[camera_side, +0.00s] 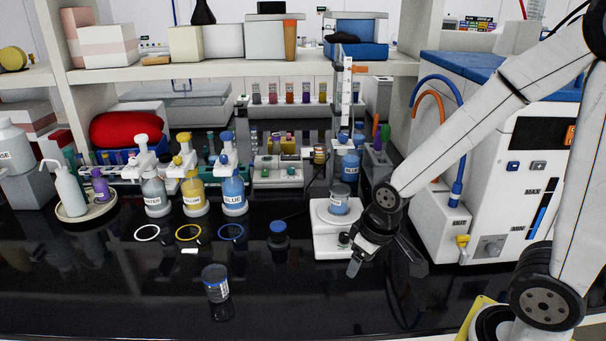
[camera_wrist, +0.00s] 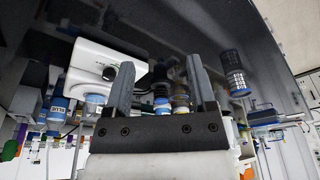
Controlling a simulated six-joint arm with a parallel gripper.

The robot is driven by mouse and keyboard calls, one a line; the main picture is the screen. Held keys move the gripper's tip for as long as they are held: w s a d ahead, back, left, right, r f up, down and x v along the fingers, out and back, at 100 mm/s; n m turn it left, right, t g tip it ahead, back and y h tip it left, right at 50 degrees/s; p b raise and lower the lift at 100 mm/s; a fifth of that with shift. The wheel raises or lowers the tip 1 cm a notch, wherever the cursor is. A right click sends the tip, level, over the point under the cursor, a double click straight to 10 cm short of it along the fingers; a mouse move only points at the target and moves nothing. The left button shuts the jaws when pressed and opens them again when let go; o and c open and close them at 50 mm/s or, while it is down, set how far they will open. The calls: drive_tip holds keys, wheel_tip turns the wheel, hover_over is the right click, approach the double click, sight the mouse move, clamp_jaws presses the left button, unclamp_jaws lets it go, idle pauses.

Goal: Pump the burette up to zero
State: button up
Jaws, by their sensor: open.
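A tall, narrow upright column with a scale-like face, which looks like the burette (camera_side: 345,95), stands at the back, right of centre. A blue-labelled bottle (camera_side: 350,166) is at its foot. I cannot make out the liquid level or the zero mark. My gripper (camera_side: 386,265) is open and empty, low over the black bench, in front and to the right of the burette and apart from it. Its two spread fingers also show in the wrist view (camera_wrist: 160,68), with nothing between them. I cannot tell the burette for sure in the wrist view.
A large white machine (camera_side: 482,230) stands to the right. Several wash bottles, including a blue one (camera_side: 234,194), stand left.

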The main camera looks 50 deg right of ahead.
drive_tip(key=shift+w, duration=0.1)
drive_tip(key=c, duration=0.7)
drive_tip(key=shift+w+r, duration=0.1)
drive_tip(key=shift+w, duration=0.05)
clamp_jaws()
drive_tip(key=w+d+r+n+g, duration=0.1)
drive_tip(key=w+r+n, duration=0.3)
drive_tip(key=w+n, duration=0.9)
drive_tip(key=w+d+r+n+g, duration=0.1)
drive_tip(key=w+r+n, duration=0.4)
drive_tip(key=w+n, duration=0.8)
drive_tip(key=shift+d+r+n+g, duration=0.15)
drive_tip(key=shift+d+n+g, duration=0.15)
drive_tip(key=shift+n, duration=0.2)
